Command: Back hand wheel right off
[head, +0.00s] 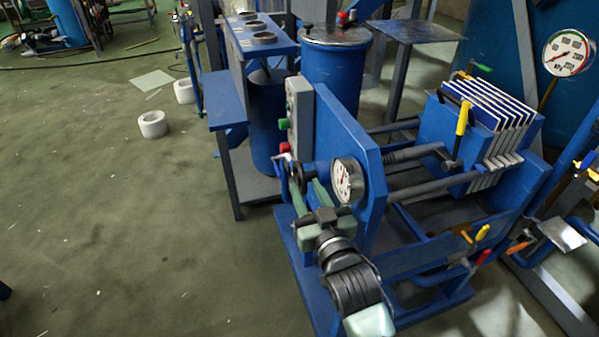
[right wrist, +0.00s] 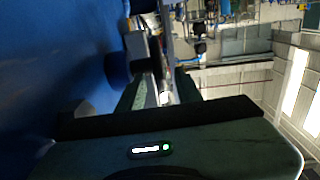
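A small dark hand wheel (head: 299,177) sits on the near face of the upright blue plate (head: 345,135), left of a white round gauge (head: 347,180). My right gripper (head: 306,188) reaches up to it from below, with its greenish fingers apart on either side of the wheel's area. Whether they touch the wheel cannot be told. In the right wrist view the fingers (right wrist: 160,92) are also apart, with a pale metal part between them. A dark part (right wrist: 143,48) near the fingertips may be the wheel. My left gripper is not in view.
A control box (head: 299,115) with green and red buttons stands just behind the wheel. A pack of white-edged plates (head: 492,105) and yellow- and red-handled valves are to the right. A blue tank (head: 335,70) stands behind. The floor at left is mostly clear, with white rolls (head: 153,124).

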